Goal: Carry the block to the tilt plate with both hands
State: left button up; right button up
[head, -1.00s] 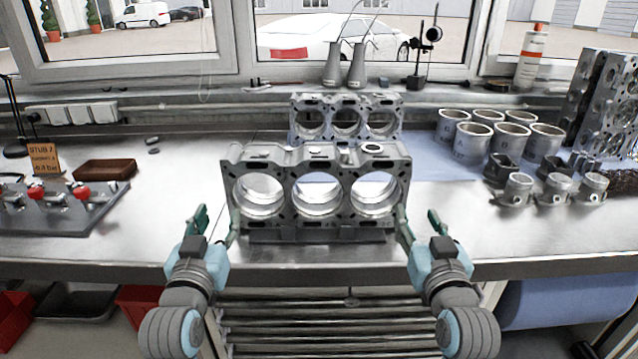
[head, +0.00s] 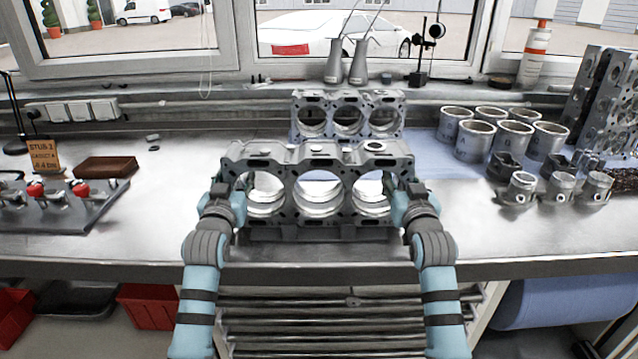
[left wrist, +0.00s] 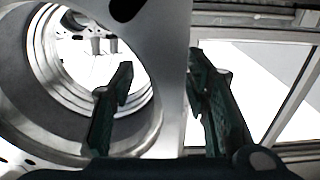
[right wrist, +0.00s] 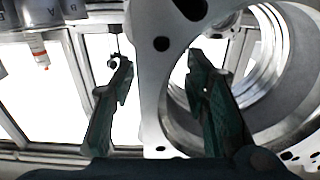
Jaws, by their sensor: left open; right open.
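The grey engine block (head: 318,160) with three large bores stands upright near the front edge of the bench. A similar three-bore casting (head: 347,97), which could be the tilt plate's part or another block, stands behind it. My left gripper (head: 222,185) is open at the block's left end. In the left wrist view, its fingers (left wrist: 158,85) straddle the end wall, one over the bore and one outside. My right gripper (head: 400,182) is open at the right end. In the right wrist view, its fingers (right wrist: 158,80) straddle that wall likewise.
Several cylinder liners (head: 480,140) stand on a blue cloth at the right, with pistons (head: 562,187) in front. The bench is clear on both sides of the block.

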jog(key=shift+c, duration=0.2)
pick_arm(q)
jog(key=c, duration=1)
pick_arm(e)
grip_shut()
jog(key=shift+a, duration=0.1)
pick_arm(q)
jog(key=shift+d+r, duration=0.1)
pick_arm(e)
jog(key=shift+r, duration=0.1)
